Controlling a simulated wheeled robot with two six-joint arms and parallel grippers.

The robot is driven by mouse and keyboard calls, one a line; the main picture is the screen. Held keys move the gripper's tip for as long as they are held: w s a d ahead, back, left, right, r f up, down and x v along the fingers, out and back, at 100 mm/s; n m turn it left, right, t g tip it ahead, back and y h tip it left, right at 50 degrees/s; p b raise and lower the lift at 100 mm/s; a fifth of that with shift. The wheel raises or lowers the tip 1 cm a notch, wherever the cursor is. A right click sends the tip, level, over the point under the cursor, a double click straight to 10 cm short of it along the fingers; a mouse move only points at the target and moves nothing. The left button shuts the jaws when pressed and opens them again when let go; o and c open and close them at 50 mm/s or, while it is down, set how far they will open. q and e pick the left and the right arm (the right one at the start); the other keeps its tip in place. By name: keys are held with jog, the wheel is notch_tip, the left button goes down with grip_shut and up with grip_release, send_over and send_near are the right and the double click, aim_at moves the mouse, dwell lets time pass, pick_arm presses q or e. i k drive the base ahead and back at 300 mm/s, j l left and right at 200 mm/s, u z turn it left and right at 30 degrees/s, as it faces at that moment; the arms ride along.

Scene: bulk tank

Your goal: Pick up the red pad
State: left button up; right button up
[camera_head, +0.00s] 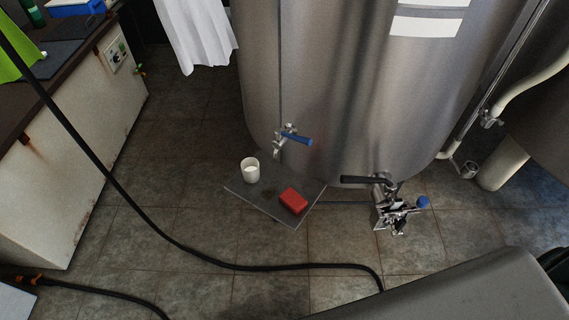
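The red pad (293,201) is a small red block. It lies on the right part of a small grey tray or low stand (262,209), at the foot of the large steel tank (340,90). A white cup (250,170) stands upright near the back left of the same surface, apart from the pad. A dark round mark lies between the cup and the pad. Nothing covers the pad in this view. Neither of my grippers is in view.
A blue-handled tap (291,138) sticks out above the tray. A metal valve (389,214) stands to its right. A black hose (215,258) crosses the tiled floor in front. A counter (75,140) is at left; a grey surface (460,293) fills the lower right.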

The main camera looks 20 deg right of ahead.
aim_at(289, 198)
jog(key=j+z, duration=0.35)
jog(key=j, duration=0.55)
jog(key=j+z, duration=0.35)
jog(key=j, duration=0.5)
